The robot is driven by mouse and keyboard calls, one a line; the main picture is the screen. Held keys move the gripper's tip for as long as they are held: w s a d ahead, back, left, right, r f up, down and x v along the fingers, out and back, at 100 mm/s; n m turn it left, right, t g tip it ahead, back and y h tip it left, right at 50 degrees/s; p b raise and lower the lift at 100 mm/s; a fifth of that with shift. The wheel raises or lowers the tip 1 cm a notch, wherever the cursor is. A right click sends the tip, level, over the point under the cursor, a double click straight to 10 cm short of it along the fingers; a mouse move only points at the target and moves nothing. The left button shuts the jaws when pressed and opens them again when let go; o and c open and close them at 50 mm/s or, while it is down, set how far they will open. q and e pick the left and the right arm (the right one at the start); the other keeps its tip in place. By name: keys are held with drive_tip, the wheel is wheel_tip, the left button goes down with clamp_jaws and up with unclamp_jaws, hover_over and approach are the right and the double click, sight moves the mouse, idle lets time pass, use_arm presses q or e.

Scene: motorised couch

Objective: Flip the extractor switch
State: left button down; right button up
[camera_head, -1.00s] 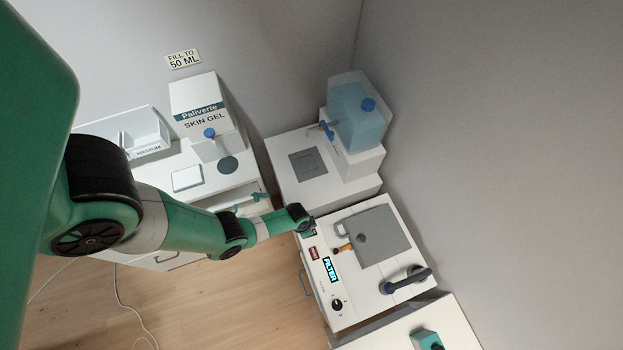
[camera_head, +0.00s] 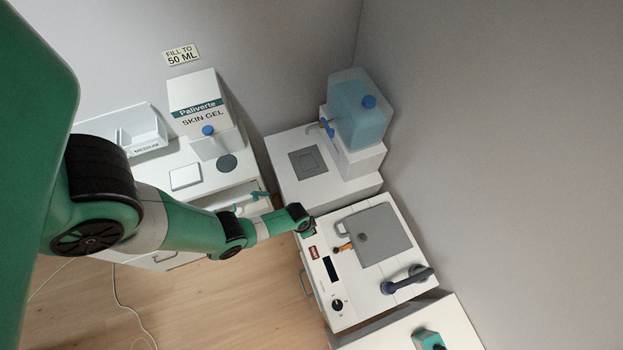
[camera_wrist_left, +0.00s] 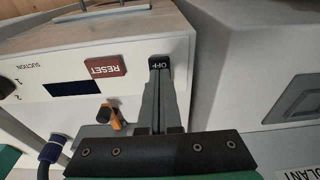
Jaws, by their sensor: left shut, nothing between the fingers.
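The extractor is the white unit (camera_head: 350,312) with a grey lid on top. Its switch (camera_wrist_left: 159,62) is a small dark rocker marked OFF on the panel, seen in the left wrist view beside the red RESET button (camera_wrist_left: 105,67). My left gripper (camera_wrist_left: 160,78) is shut and empty, with its fingertips right at the lower edge of the switch. I cannot tell for sure whether they touch it. In the head view my left gripper (camera_head: 307,231) is over the panel's far corner and largely hides the switch. The panel display (camera_head: 330,268) is dark. My right gripper is not in view.
Behind are a white stand with a blue tank (camera_head: 357,112) and a skin gel dispenser (camera_head: 200,105).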

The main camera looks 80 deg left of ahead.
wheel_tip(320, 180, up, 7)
drive_tip(key=p, duration=0.6)
drive_tip(key=shift+p, duration=0.3)
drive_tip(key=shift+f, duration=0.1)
